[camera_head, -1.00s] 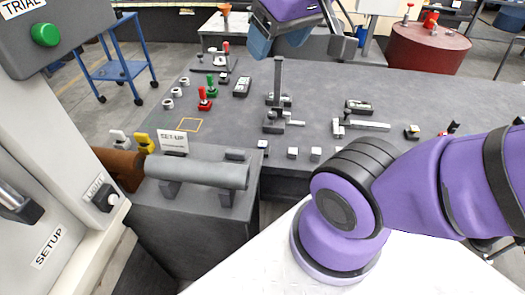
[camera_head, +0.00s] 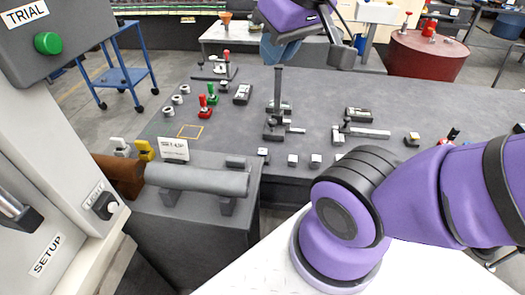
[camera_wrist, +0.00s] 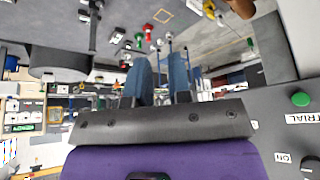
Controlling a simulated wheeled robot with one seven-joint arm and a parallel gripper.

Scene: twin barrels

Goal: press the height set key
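Several small dark blocks with pale tops, key-like, stand along the table's near edge: one key (camera_head: 264,152), another key (camera_head: 293,160) and a third key (camera_head: 315,160). Their labels are too small to read, so I cannot tell which is the height set key. A gauge with a tall dark post (camera_head: 278,90) stands on the table behind them. My gripper (camera_wrist: 161,75) shows two blue fingers apart with nothing between them in the wrist view. In the head view it is high at the top middle, well above and beyond the keys, partly cut off by the frame.
The grey table (camera_head: 330,95) carries red and green handled pieces, rings and small gauges. A grey cylinder (camera_head: 200,180) lies on supports at the near left. A panel with a green button (camera_head: 47,43) stands at left. A red barrel (camera_head: 428,50) is at the back right.

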